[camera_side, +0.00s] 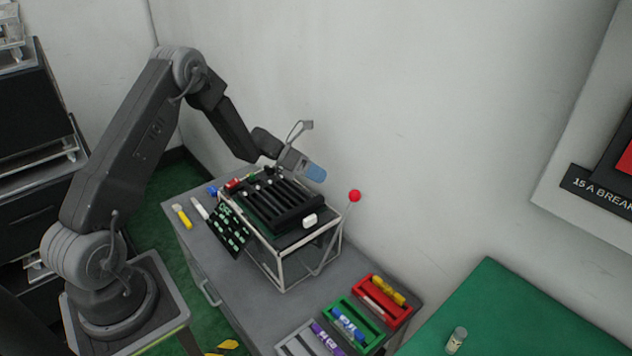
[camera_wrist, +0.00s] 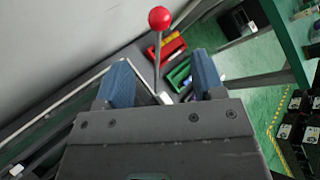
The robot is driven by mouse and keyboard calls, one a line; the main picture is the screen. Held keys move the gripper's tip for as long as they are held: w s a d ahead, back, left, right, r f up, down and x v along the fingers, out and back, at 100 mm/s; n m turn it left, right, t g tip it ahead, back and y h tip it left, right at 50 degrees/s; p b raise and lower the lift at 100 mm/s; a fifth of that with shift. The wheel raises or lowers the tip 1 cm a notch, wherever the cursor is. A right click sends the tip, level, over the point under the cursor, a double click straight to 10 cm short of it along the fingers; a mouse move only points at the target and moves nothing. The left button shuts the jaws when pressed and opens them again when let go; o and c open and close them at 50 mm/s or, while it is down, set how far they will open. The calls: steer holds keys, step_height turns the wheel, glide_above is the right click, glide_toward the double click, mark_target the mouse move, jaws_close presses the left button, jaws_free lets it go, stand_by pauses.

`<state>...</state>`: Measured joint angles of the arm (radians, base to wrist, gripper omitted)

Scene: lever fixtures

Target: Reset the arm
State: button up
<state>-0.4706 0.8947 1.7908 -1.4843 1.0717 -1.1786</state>
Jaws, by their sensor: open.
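My gripper (camera_side: 312,172) is above the far side of the black lever fixture (camera_side: 262,215) in the side view. In the wrist view, my gripper (camera_wrist: 160,85) shows two blue fingers spread apart with nothing between them. A lever with a red ball knob (camera_side: 355,196) stands up at the fixture's right end, apart from my gripper. In the wrist view, the red knob (camera_wrist: 160,18) and its thin rod appear beyond the gap between the fingers. The fixture has several dark sliders on top and a white block (camera_side: 309,220) near its right end.
The fixture stands on a grey cabinet (camera_side: 350,275). Red (camera_side: 398,311), green (camera_side: 340,308) and grey (camera_side: 296,340) trays with markers sit at its right end. Loose markers, one yellow (camera_side: 182,216), lie at the left. A wall is behind. A green table (camera_side: 520,310) is at the right.

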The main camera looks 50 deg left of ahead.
steer(key=s+d+r+m+g+y, duration=0.1)
steer(key=s+d+r+m+g, duration=0.1)
steer(key=s+d+r+m, duration=0.55)
steer(key=s+d+r+m+g+y, duration=0.25)
steer(key=s+d+r+m, duration=0.3)
steer(key=r+m, duration=0.4)
steer(key=s+r+m+t+y, duration=0.1)
steer(key=s+r+m+y, duration=0.1)
steer(key=s+m, duration=0.6)
steer(key=s+r+m+t+y, duration=0.2)
steer(key=s+r+m+y, duration=0.1)
steer(key=s+m, duration=0.4)
steer(key=shift+s+d+r+m+y, duration=0.4)
steer(key=shift+s+y, duration=0.35)
steer(key=shift+s, duration=0.95)
